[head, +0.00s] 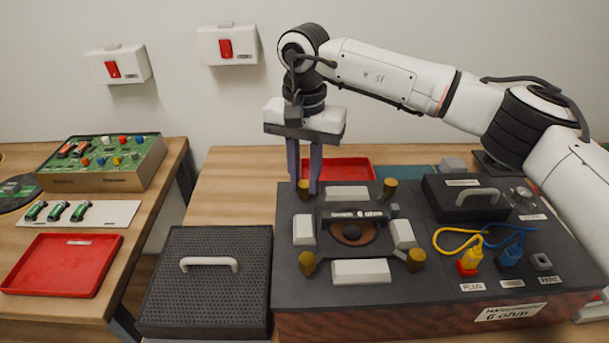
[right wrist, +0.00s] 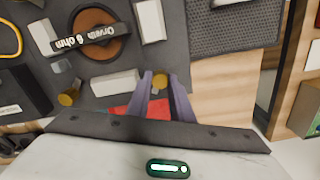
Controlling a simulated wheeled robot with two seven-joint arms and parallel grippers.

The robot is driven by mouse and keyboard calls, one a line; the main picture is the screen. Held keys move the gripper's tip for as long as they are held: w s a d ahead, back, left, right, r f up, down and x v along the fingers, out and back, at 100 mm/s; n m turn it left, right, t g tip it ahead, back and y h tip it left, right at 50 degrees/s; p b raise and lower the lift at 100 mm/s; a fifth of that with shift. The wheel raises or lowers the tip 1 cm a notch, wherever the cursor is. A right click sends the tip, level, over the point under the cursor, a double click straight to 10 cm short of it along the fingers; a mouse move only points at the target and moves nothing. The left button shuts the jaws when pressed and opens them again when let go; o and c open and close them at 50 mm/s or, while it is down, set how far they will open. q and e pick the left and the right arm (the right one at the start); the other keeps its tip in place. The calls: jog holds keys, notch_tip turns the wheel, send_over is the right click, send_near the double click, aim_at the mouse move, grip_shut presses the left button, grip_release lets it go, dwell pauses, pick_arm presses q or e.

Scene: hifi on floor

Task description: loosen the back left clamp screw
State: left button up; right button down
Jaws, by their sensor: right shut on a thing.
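The hifi unit (head: 385,293) is a dark box with a wooden front. Its round brown speaker cone (head: 352,233) sits among pale blocks and brass-coloured clamp screws. The back left clamp screw (head: 303,187) is partly hidden by my right gripper (head: 304,182), which points straight down and is shut on it. In the right wrist view this screw (right wrist: 158,82) shows between the two purple-grey fingertips. The back right screw (head: 389,187), front left screw (head: 308,263) and front right screw (head: 415,259) stand free. My left gripper is not in view.
A black perforated cover (head: 160,290) with a pale handle lies left of the unit. A red tray (head: 345,168) lies behind it. Yellow and blue plugs (head: 470,262) with cables and a handled black block (head: 455,207) occupy the right half. A second table holds another red tray (head: 65,265).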

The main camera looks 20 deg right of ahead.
aim_at(305, 183)
jog(key=shift+n, duration=0.4)
jog(key=c, duration=1.6)
grip_release()
jog(key=shift+o, duration=0.2)
notch_tip(305, 183, up, 10)
jog(key=shift+r, duration=0.2)
